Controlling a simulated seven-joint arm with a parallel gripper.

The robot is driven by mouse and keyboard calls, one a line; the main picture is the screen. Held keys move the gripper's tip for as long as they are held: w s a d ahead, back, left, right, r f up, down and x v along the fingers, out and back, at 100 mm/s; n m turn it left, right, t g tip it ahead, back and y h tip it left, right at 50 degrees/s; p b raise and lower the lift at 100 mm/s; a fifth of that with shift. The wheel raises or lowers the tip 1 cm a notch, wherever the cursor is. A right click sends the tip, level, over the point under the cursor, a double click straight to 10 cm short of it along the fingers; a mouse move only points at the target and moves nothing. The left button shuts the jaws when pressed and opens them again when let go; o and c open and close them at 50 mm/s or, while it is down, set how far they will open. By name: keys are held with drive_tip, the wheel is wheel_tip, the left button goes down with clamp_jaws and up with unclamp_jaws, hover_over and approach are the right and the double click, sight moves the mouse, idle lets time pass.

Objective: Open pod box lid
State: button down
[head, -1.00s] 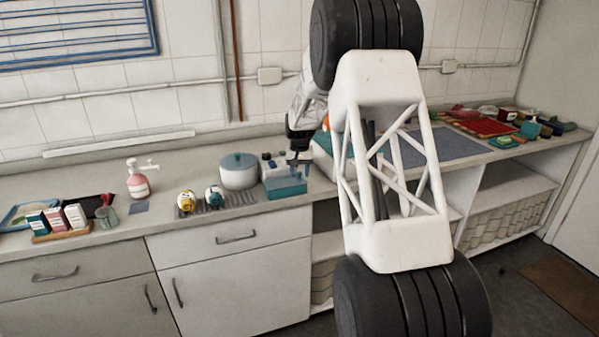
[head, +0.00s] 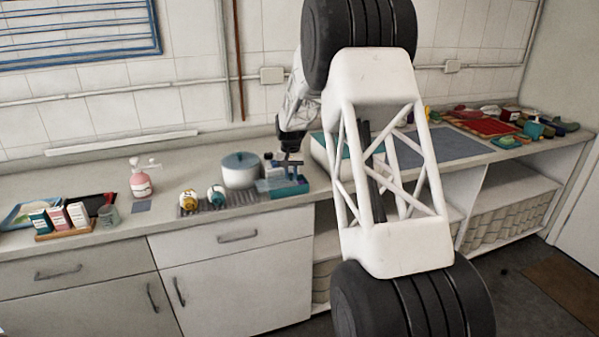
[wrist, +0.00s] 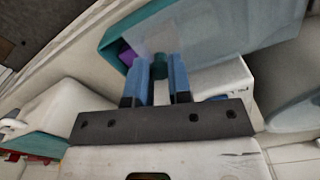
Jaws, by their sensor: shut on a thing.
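The teal pod box (head: 291,189) stands near the front edge of the counter, right of the grey pot. My gripper (head: 291,172) is over it, pointing down. In the wrist view my gripper's blue fingers (wrist: 162,82) are closed on part of the pod box lid, a pale translucent panel (wrist: 235,30). The exact grip point is hidden between the fingers. A teal wall of the box (wrist: 119,38) shows, with a purple pod (wrist: 126,54) and a green one (wrist: 160,65) near the fingertips. How far the lid is raised or shifted is hard to tell.
A yellow item (head: 188,200) and a teal item (head: 216,195) lie on a dark rack further left. A white box (head: 320,150) is close on the right, partly behind my arm.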

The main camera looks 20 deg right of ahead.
sight(268, 184)
drive_tip(key=a, duration=0.9)
drive_tip(key=c, duration=1)
unclamp_jaws()
drive_tip(key=shift+c, duration=0.2)
drive_tip(key=shift+r, duration=0.15)
wheel_tip(268, 184, up, 8)
drive_tip(key=shift+f, duration=0.25)
drive_tip(key=shift+s+r, duration=0.1)
